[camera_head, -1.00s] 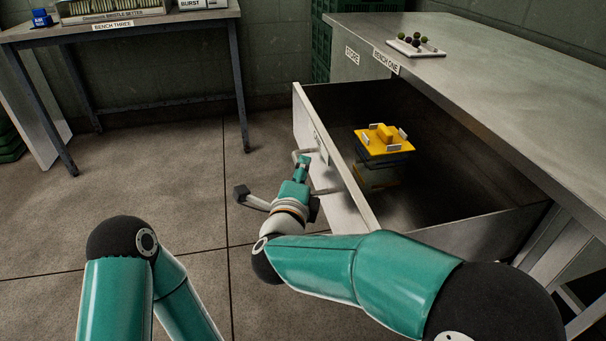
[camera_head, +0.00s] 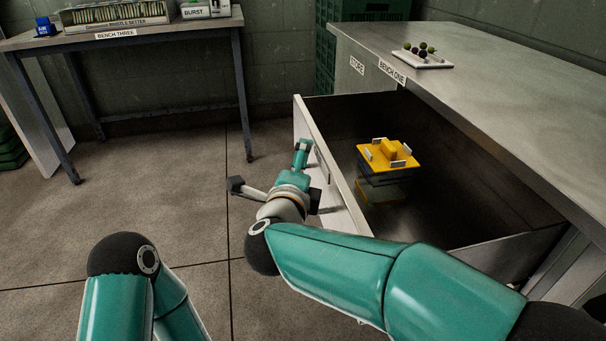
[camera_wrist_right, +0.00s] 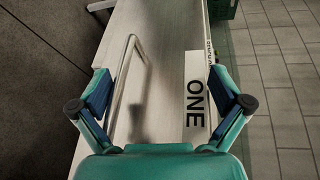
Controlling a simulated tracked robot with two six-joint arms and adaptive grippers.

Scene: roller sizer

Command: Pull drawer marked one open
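The drawer marked one (camera_head: 335,172) stands well out from bench one, its inside showing from above. In the right wrist view its front carries a ONE label (camera_wrist_right: 195,100) and a bar handle (camera_wrist_right: 122,85). My right gripper (camera_head: 303,150) is at the drawer front; the handle is largely hidden there in the head view. In the right wrist view the gripper (camera_wrist_right: 165,100) is open, fingers wide apart, with the handle and label between them, the handle nearer the left finger. Contact cannot be told. My left arm's elbow shows at lower left; its gripper is out of view.
A yellow-topped block (camera_head: 388,155) stands in the drawer. Bench one (camera_head: 480,95) bears a white tray (camera_head: 422,60) with small dark and green balls. Bench three (camera_head: 150,38) stands at the back left. The floor left of the drawer is clear.

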